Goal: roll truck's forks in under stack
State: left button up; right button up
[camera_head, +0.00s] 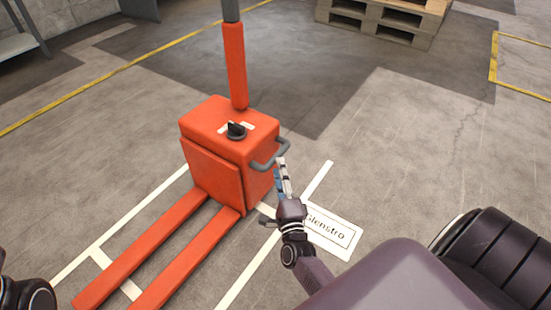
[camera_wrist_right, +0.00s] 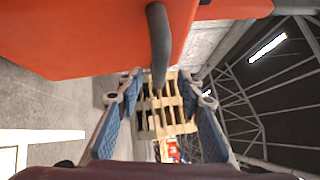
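The orange pallet truck (camera_head: 215,150) stands upright on the floor, its two forks (camera_head: 180,245) pointing to the lower left. A grey handle (camera_head: 270,158) sticks out from the right side of its body. My right gripper (camera_head: 281,168) is beside this handle. In the right wrist view the gripper (camera_wrist_right: 160,82) is open, with the handle (camera_wrist_right: 159,45) between its spread fingers; I see no finger closed on it. A wooden pallet stack (camera_head: 385,18) is at the top right, cut off by the frame; pallets also show in the wrist view (camera_wrist_right: 165,115). My left gripper is not in view.
White floor lines (camera_head: 128,225) run around the truck, with a white label (camera_head: 333,232) on the floor to its right. A yellow line (camera_head: 120,70) crosses the floor behind. A grey shelf (camera_head: 15,45) stands at the upper left. Floor between truck and pallets is clear.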

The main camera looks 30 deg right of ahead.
aim_at(276, 156)
jog(key=b+x, duration=0.2)
jog(key=x, duration=0.4)
jog(key=shift+c, duration=0.4)
grip_shut()
